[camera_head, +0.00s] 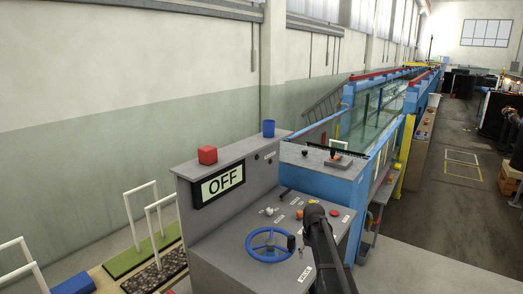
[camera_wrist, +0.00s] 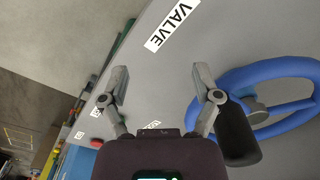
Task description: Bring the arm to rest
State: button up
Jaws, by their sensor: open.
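My gripper (camera_wrist: 160,92) is open and empty in the wrist view, with its two fingers apart above the grey control panel. The blue valve wheel (camera_wrist: 285,75) lies to the right of the fingers, with a dark handle (camera_wrist: 238,132) close beside the right finger; I cannot tell whether they touch. In the head view my dark arm (camera_head: 325,240) reaches over the panel's right side. The blue wheel (camera_head: 270,244) is left of it. The gripper's fingers cannot be made out in the head view.
Several knobs sit on the panel. The blue-framed glass flume (camera_head: 375,115) runs back behind it. The floor (camera_head: 440,225) at right is clear.

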jog(key=s+f+b, duration=0.2)
jog(key=s, duration=1.1)
jog(key=s+a+f+m+b, duration=0.1)
jog(key=s+f+b, duration=0.2)
jog(key=s, duration=1)
jog(key=shift+s+f, duration=0.2)
jog(key=shift+f, duration=0.05)
